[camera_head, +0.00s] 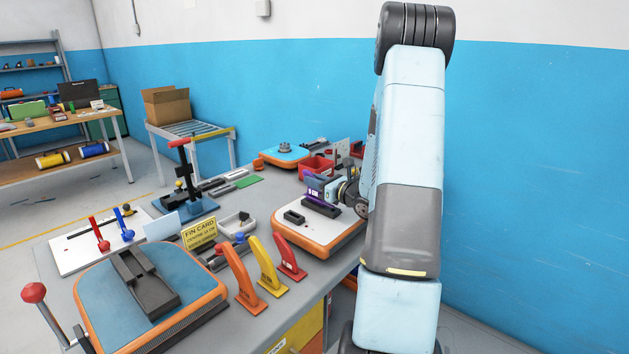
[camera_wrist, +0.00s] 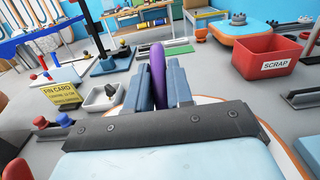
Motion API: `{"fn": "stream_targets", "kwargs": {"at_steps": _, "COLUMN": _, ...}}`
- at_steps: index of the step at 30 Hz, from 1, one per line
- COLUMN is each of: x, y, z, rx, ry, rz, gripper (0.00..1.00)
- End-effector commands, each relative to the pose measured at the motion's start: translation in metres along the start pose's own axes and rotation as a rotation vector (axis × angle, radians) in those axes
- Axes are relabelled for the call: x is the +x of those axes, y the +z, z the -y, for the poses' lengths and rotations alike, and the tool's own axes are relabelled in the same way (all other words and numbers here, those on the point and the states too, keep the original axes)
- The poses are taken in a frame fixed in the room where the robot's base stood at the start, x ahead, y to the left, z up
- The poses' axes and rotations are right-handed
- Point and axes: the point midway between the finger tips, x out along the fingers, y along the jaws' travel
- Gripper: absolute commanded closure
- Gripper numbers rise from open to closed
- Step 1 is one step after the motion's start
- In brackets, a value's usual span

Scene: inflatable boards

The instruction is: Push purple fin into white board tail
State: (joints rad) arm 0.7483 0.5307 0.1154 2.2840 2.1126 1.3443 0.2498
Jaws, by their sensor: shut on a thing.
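The white board tail (camera_head: 289,233), white on top with an orange edge, lies on the bench in the head view. A dark fin box (camera_head: 294,217) sits on its top. The purple fin (camera_head: 320,201) is over the board, beside my gripper (camera_head: 318,187). In the wrist view my gripper (camera_wrist: 158,88) is shut on the purple fin (camera_wrist: 157,72), which stands between the two blue-grey fingers. The fin's lower end is hidden in the wrist view. I cannot tell how deep the fin sits in the board.
Orange, yellow and red fins (camera_head: 264,268) stand in front of the board. A blue board (camera_head: 105,298) with a dark box lies front left. A yellow fin card (camera_head: 199,234) stands left of the white board. A red scrap bin (camera_wrist: 265,58) stands beyond, right in the wrist view.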

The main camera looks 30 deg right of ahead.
Motion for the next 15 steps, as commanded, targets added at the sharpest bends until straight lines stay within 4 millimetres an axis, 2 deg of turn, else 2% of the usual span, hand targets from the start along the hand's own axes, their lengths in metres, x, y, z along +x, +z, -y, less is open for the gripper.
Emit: {"fn": "stream_targets", "kwargs": {"at_steps": 15, "x": 0.0, "y": -0.0101, "z": 0.0, "rx": 0.0, "ry": 0.0, "rz": 0.001, "gripper": 1.0}}
